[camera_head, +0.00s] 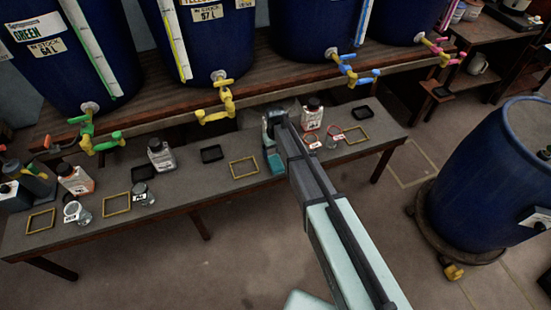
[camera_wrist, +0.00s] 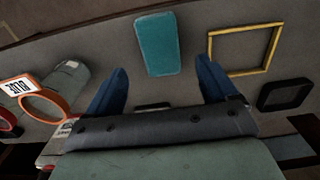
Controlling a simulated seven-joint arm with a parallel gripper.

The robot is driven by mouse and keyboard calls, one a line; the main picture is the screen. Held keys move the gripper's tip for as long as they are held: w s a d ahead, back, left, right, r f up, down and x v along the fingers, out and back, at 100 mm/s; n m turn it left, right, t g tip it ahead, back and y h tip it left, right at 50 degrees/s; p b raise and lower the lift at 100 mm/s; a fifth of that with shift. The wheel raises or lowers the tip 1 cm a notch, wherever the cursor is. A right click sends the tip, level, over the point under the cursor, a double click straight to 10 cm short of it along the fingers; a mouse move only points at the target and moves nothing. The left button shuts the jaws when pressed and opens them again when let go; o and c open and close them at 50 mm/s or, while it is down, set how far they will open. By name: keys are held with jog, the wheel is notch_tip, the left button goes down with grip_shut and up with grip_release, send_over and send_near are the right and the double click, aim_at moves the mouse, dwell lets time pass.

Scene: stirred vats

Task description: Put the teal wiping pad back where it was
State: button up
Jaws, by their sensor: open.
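The teal wiping pad (camera_head: 276,163) lies on the grey bench (camera_head: 180,190), near its front edge and beside my arm. It also shows flat on the bench at the top middle of the wrist view (camera_wrist: 155,43). My gripper (camera_head: 271,125) is above the bench, just behind the pad in the head view. In the wrist view my gripper (camera_wrist: 160,73) has its two blue fingers spread wide, with nothing between them. The pad lies beyond the fingertips, apart from them. My arm hides part of the bench right of the pad.
A yellow square frame (camera_head: 247,175) lies left of the pad, with a black tray (camera_head: 211,153) behind it. A white bottle (camera_head: 312,114) and red-rimmed items stand right of my gripper. Valves overhang the bench's back.

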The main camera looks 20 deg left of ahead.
aim_at(276, 162)
jog(key=shift+r, duration=2.45)
jog(key=shift+d, duration=0.1)
jog(key=s+d+f+m+g, duration=0.1)
jog(key=s+d+f, duration=0.45)
jog(key=d, duration=0.55)
jog(key=s+d+f+m+g+h, duration=0.15)
jog(key=s+d+f, duration=0.35)
jog(key=d, duration=0.6)
jog(key=s+d+f+m+g, duration=0.1)
jog(key=s+d+f+m, duration=0.15)
jog(key=d+f, duration=0.65)
jog(key=s+d+m+g, duration=0.1)
jog(key=s+d, duration=0.5)
jog(key=s, duration=0.3)
jog(key=s+d+m+g+y, duration=0.1)
jog(key=s+d, duration=0.5)
jog(key=s, duration=0.3)
jog(key=s+d+f+m+g, duration=0.1)
jog(key=s+d+m, duration=0.1)
jog(key=s+d, duration=0.4)
jog(key=s, duration=0.4)
jog(key=shift+d, duration=0.35)
jog(key=shift+y, duration=0.25)
